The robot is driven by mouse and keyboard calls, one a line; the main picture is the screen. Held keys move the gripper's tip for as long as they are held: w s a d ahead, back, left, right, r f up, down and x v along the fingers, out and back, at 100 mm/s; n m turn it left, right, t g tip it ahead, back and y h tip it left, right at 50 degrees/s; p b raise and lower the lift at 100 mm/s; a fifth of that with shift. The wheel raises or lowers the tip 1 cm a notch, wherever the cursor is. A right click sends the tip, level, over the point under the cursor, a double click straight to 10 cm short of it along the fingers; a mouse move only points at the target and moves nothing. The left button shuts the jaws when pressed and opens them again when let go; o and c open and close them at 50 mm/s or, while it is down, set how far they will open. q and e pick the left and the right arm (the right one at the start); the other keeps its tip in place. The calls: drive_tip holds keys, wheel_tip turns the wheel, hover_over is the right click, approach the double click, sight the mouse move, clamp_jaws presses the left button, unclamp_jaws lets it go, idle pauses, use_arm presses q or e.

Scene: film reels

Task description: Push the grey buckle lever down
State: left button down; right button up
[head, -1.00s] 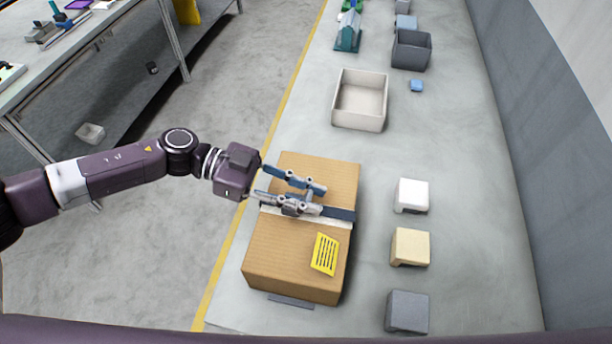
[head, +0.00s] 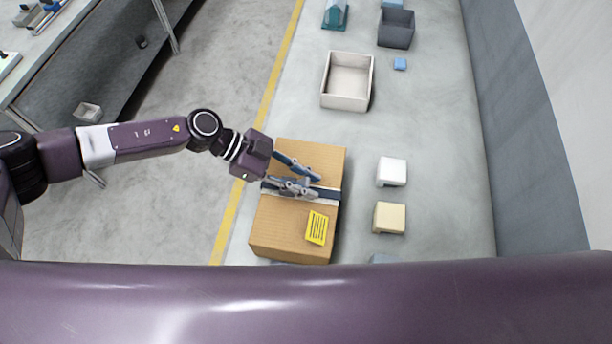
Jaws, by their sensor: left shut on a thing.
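A brown cardboard box (head: 285,238) with a dark blue strap (head: 328,192) across its top lies on the grey worktop. My left gripper (head: 316,187) reaches in from the left, low over the strap at the middle of the box. It is shut on what appears to be the grey buckle lever (head: 290,187). The fingers hide much of the buckle, so the lever's angle cannot be told. My right gripper is not in view.
A yellow label (head: 317,227) is on the box. White (head: 392,171) and cream (head: 389,217) blocks stand to its right. An open pale bin (head: 326,92) and a dark grey bin (head: 396,28) stand beyond. Worktop between box and pale bin is clear.

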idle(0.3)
use_arm(q)
drive_tip(key=c, duration=1.6)
unclamp_jaws()
drive_tip(key=v, duration=1.2)
